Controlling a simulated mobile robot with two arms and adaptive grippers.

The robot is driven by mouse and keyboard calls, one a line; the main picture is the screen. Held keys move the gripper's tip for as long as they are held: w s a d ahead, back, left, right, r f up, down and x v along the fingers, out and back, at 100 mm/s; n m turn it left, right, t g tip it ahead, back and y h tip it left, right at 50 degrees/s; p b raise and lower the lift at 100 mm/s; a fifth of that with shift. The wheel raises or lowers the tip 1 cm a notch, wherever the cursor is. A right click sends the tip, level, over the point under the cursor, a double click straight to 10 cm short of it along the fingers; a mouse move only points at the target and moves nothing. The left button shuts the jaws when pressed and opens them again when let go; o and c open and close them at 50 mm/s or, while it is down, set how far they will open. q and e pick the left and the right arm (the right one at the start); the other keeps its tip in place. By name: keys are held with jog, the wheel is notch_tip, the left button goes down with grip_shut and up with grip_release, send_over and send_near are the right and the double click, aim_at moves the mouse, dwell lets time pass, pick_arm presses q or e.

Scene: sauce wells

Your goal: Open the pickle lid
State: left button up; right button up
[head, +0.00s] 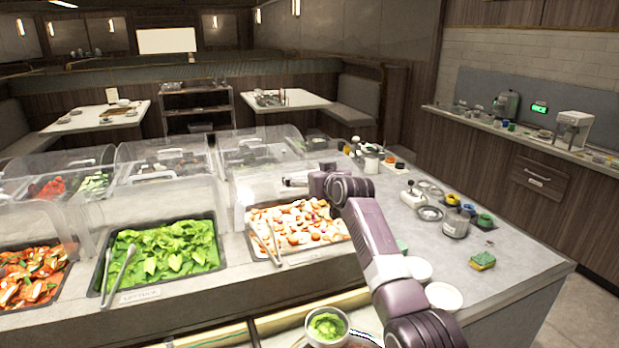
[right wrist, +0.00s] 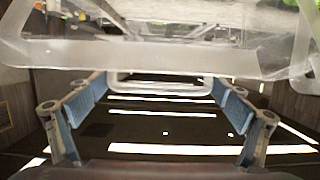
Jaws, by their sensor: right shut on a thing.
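Several clear domed lids cover the wells of the salad bar; I cannot tell from a label which one is the pickle lid. A clear lid (head: 258,190) stands behind the pan of chopped white and orange pieces (head: 290,222). My right gripper (head: 293,182) reaches left at this lid, above the back of that pan. In the right wrist view, the clear lid (right wrist: 165,57) spans the top, and its handle bar (right wrist: 160,88) lies between the blue-padded fingers. My left gripper is not in view.
A lettuce pan (head: 165,250) with tongs and a red vegetable pan (head: 30,275) lie to the left. A small bowl of greens (head: 327,327) stands in front. White plates (head: 443,296), a sponge (head: 482,261) and sauce containers (head: 456,222) are on the right counter.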

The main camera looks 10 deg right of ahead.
jog(key=shift+d+r, duration=0.1)
jog(key=shift+r, duration=0.3)
jog(key=o, duration=1.3)
jog(key=shift+o, duration=0.3)
jog(key=shift+f, duration=0.1)
jog(key=shift+s+f, duration=0.1)
jog(key=v, duration=1.2)
jog(key=shift+d, duration=0.1)
